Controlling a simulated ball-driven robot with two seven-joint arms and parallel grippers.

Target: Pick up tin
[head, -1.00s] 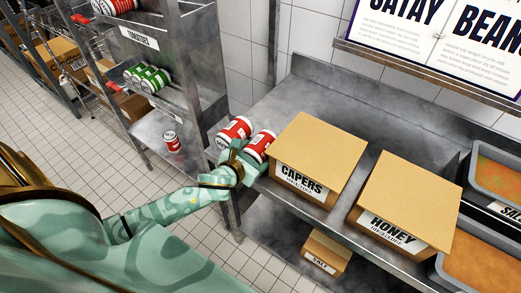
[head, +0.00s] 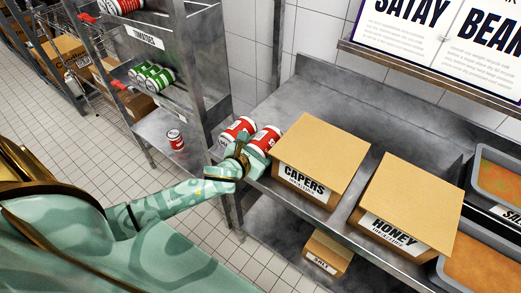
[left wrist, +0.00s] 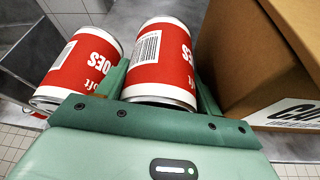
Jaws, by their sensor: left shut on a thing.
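Two red and white tins lie on their sides at the left end of the steel counter. My left gripper (head: 250,152) is shut on the right tin (head: 265,138), with one finger on each side of it. In the left wrist view the held tin (left wrist: 163,62) sits between the green fingers, its label reading upside down. The other tin (head: 238,129) lies just left of the gripper, outside the fingers; it also shows in the left wrist view (left wrist: 80,68). Whether the held tin still touches the counter I cannot tell. My right gripper is not in view.
The capers box (head: 320,155) stands close right of the held tin. The honey box (head: 410,205) is farther right, near food trays (head: 500,175). A shelf rack (head: 205,75) with green and red tins stands left. The counter behind the boxes is clear.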

